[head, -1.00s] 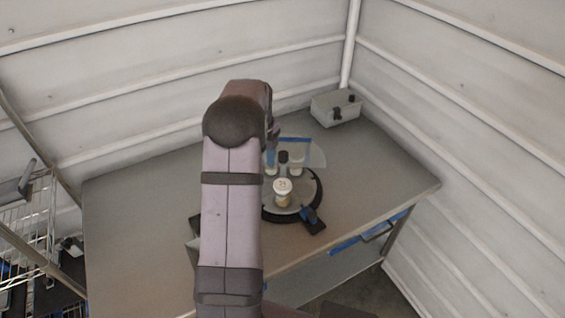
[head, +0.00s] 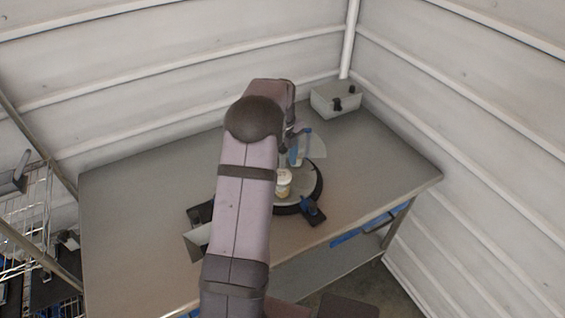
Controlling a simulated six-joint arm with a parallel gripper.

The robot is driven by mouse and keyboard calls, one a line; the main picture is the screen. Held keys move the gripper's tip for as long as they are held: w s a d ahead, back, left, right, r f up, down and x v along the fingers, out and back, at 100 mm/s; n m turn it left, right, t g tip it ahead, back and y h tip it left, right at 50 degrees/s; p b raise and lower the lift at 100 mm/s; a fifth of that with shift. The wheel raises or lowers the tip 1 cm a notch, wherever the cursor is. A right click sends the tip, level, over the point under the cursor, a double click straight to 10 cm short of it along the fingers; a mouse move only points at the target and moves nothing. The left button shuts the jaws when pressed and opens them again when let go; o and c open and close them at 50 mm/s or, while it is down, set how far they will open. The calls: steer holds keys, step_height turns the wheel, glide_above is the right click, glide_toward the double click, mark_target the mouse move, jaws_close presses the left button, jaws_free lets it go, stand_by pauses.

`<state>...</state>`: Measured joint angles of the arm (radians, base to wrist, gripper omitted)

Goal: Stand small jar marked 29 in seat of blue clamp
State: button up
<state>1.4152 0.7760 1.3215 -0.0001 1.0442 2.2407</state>
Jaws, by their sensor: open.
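A small jar (head: 284,185) with a pale lid stands on the round turntable (head: 304,186), partly behind my arm. Its mark is too small to read. A small blue part on a black base (head: 312,211) sits at the turntable's front right edge; it looks like the blue clamp, but its seat cannot be made out. My gripper (head: 295,150) is over the back of the turntable, open, mostly hidden by my arm. Blue parts show close beside it, and I cannot tell whether they belong to it or stand behind it.
A clear curved shield (head: 318,147) stands at the back of the turntable. A grey box (head: 336,98) with black knobs is at the bench's back corner. The grey bench (head: 130,220) is bare at left and right. A wire rack (head: 35,215) stands at far left.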

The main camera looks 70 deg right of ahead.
mark_target(282, 174)
steer(key=shift+f+b, duration=1.25)
steer(key=shift+f, duration=1.6)
steer(key=c, duration=0.8)
steer(key=shift+r, duration=0.1)
steer(key=shift+r+p, duration=1.95)
steer(key=shift+r, duration=0.55)
